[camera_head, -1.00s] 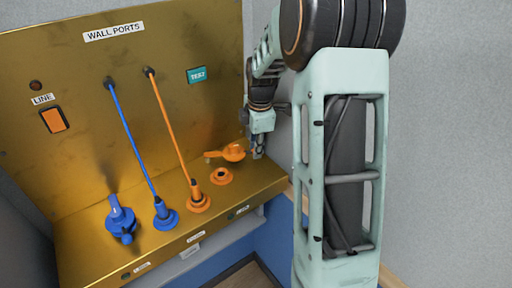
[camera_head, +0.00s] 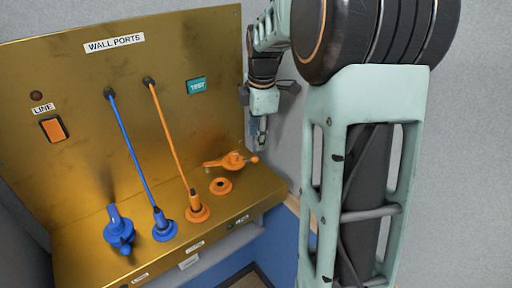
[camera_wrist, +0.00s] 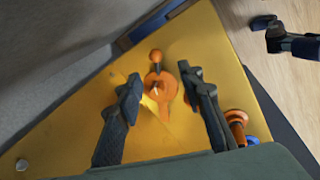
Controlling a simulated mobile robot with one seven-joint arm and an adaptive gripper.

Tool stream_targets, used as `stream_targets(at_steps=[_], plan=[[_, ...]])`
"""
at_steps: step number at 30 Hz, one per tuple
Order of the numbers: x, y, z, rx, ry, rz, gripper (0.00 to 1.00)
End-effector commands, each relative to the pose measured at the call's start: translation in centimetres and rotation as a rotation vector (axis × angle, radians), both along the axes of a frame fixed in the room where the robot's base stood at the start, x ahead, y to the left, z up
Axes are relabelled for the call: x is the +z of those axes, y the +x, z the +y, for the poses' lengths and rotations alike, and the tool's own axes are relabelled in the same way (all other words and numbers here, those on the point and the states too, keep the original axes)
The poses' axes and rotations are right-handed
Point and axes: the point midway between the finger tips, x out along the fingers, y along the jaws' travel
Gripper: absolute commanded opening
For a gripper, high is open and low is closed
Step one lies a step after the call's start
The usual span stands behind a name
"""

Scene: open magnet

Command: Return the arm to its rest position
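My gripper (camera_head: 258,146) hangs at the right end of the gold panel in the head view, above and right of the orange valve (camera_head: 231,160). In the wrist view my gripper (camera_wrist: 160,84) is open, its two dark fingers well apart with nothing between them. The orange valve (camera_wrist: 166,86) lies below, beyond the fingertips, and looks clear of them. My arm rises at the right of the head view and hides part of the wall behind it.
The gold panel (camera_head: 60,185) has a ledge carrying a blue valve (camera_head: 119,232), a blue plug (camera_head: 163,225) and an orange plug (camera_head: 197,208), both with cables, and an orange ring (camera_head: 221,186). A grey wall (camera_head: 470,150) stands at the right.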

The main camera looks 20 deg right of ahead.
Motion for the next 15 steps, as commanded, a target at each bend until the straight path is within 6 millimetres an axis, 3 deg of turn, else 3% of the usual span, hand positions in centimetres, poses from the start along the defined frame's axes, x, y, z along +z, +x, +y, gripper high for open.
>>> stream_targets(at_steps=[6,15], plan=[[2.0,-0.4,0.0,0.000,0.000,0.000,0.35],[2.2,-0.5,0.0,0.000,0.000,0.001,0.35]])
